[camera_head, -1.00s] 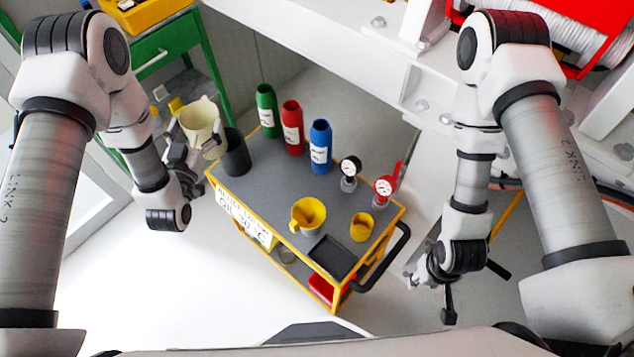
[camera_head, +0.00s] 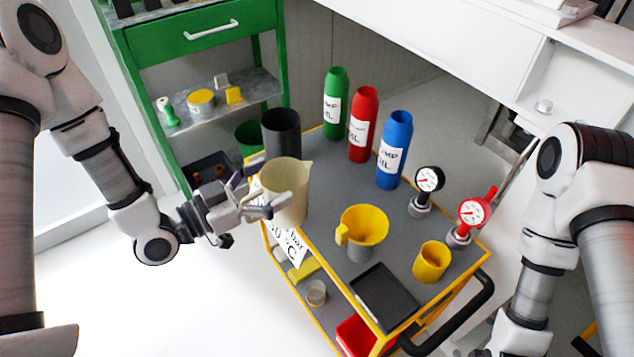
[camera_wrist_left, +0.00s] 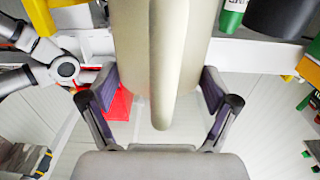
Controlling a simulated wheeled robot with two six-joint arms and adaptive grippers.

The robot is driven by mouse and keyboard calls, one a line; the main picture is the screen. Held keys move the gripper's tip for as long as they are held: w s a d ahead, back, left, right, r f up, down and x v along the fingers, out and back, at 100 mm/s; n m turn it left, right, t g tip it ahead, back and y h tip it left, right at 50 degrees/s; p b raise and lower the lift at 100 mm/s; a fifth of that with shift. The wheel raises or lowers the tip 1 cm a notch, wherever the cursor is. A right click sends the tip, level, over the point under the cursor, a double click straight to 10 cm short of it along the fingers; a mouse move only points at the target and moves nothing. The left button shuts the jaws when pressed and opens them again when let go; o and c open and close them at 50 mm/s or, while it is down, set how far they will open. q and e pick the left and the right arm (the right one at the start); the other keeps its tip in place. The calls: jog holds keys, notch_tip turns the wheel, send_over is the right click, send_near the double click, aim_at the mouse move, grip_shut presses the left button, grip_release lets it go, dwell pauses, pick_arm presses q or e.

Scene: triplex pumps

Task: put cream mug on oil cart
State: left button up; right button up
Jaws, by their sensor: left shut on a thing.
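The cream mug (camera_head: 287,195) is upright in my left gripper (camera_head: 262,205), whose fingers close on it from the left. It also fills the upper middle of the left wrist view (camera_wrist_left: 165,50), between the two fingers (camera_wrist_left: 158,120), with its handle toward the camera. In the head view the mug overlaps the left edge of the oil cart (camera_head: 322,215), a grey top with a yellow frame. I cannot tell whether its base touches the cart. My right arm shows at the lower right, but its fingers are outside the head view.
A black cup (camera_head: 281,132) stands close behind the mug. Green (camera_head: 336,105), red (camera_head: 363,125) and blue (camera_head: 394,150) bottles line the far side. A yellow funnel (camera_head: 362,230), yellow cup (camera_head: 431,262), black tray (camera_head: 384,297) and two gauges (camera_head: 429,180) crowd the right part. Bare top lies left of the funnel.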

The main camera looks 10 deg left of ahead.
aim_at(295, 165)
pick_arm(q)
jog(key=x, duration=0.3)
jog(key=w+a+x, duration=0.1)
jog(key=x, duration=0.2)
jog(key=f+b+x, duration=0.1)
jog(key=x, duration=0.2)
jog(key=shift+w+a, duration=0.1)
jog(key=shift+w, duration=0.15)
notch_tip(295, 165, down, 3)
jog(key=shift+w+f+b, duration=0.1)
jog(key=shift+f+b, duration=0.15)
jog(key=shift+b, duration=0.2)
jog(key=o, duration=1.3)
